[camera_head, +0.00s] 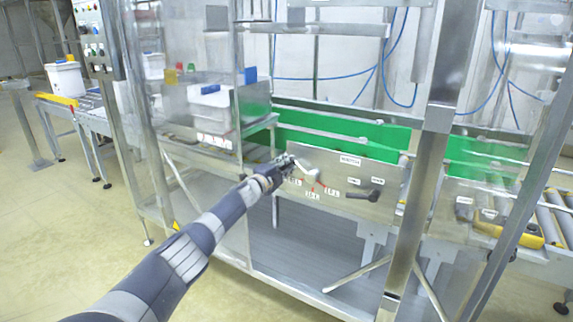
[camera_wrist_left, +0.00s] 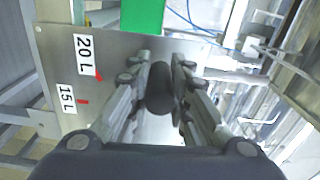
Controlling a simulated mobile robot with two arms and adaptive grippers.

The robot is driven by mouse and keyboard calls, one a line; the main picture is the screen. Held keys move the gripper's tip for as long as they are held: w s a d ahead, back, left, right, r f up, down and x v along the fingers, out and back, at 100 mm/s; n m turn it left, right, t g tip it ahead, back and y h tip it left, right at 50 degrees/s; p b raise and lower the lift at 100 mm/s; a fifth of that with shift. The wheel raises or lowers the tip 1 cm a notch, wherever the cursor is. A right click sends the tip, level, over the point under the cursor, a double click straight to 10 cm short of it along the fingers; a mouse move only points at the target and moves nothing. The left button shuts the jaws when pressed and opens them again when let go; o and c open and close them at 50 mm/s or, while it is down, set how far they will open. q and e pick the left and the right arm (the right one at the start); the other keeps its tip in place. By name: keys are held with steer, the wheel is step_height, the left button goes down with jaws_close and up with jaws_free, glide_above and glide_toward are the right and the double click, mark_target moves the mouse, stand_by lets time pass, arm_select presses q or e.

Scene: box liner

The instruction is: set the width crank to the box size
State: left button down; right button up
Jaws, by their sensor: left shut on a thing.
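The width crank (camera_head: 308,170) is a pale arm on a metal panel (camera_head: 338,205) below a sign that seems to read WIDTH (camera_head: 350,160). Several size labels with red marks sit around it. My left gripper (camera_head: 285,164) is at the crank's left end. In the left wrist view my left gripper (camera_wrist_left: 158,92) has its fingers on both sides of the crank's black handle (camera_wrist_left: 159,88) and is shut on it. Beside it I read a 20 L label (camera_wrist_left: 84,55) and a 15 L label (camera_wrist_left: 67,98), each with a red mark. My right gripper is not in view.
A black lever (camera_head: 365,194) with small labels is on the panel, right of the crank. Green side walls (camera_head: 345,138) run behind the panel. A metal post (camera_head: 425,190) stands to the right. A white bin (camera_head: 211,105) is at the left.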

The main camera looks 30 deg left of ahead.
arm_select(q)
steer(key=shift+a, duration=0.3)
steer(key=c, duration=1.5)
jaws_free()
steer(key=shift+s+a+f, duration=0.1)
steer(key=shift+o, duration=0.2)
steer(key=shift+d, duration=0.2)
steer(key=s, duration=1.2)
steer(key=shift+d, duration=0.25)
